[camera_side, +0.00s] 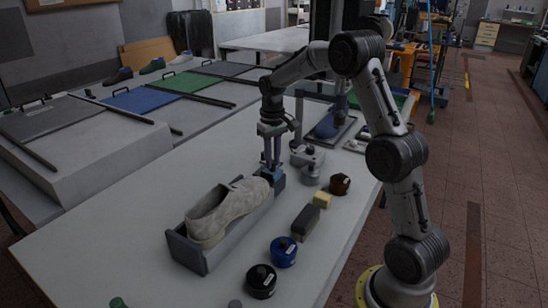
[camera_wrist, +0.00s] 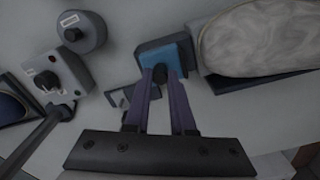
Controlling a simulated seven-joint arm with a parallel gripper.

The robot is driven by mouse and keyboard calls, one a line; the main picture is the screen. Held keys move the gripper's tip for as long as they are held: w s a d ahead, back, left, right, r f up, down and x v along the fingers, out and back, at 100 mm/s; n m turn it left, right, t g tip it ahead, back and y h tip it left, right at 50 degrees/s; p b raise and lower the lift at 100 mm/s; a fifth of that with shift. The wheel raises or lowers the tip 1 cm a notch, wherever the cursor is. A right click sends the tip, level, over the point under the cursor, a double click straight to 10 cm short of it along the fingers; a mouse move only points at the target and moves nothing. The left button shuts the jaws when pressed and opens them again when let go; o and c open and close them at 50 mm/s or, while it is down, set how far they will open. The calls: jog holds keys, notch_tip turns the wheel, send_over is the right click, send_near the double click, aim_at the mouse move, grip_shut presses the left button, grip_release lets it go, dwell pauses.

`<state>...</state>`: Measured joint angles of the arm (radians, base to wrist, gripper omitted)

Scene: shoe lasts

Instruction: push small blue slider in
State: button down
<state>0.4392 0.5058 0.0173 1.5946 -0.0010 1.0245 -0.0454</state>
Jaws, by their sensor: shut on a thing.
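The small blue slider (camera_wrist: 178,48) is a blue block with a dark edge, beside the toe end of the shoe's grey tray (camera_wrist: 205,75). It also shows in the side view (camera_side: 278,181), below my gripper. My gripper (camera_wrist: 161,74) points down over the slider, and its two purple fingers are shut on a small dark knob on it. The fingers also show in the side view (camera_side: 272,165). The fingers partly hide the knob. I cannot tell whether the slider touches the tray. A light grey shoe (camera_side: 228,210) lies in the tray, toe toward the slider.
A grey device with a knob (camera_side: 307,158) stands right of my gripper. Brown (camera_side: 340,184), blue (camera_side: 284,251) and black (camera_side: 261,281) round containers, a yellow block (camera_side: 322,200) and a dark brush-like block (camera_side: 305,222) lie right of the tray. The table left of the tray is clear.

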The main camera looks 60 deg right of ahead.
jog(key=shift+a, duration=1.2)
jog(key=c, duration=0.8)
grip_release()
jog(key=shift+o, duration=0.2)
jog(key=shift+r, duration=0.1)
jog(key=shift+r, duration=0.35)
notch_tip(320, 180, up, 13)
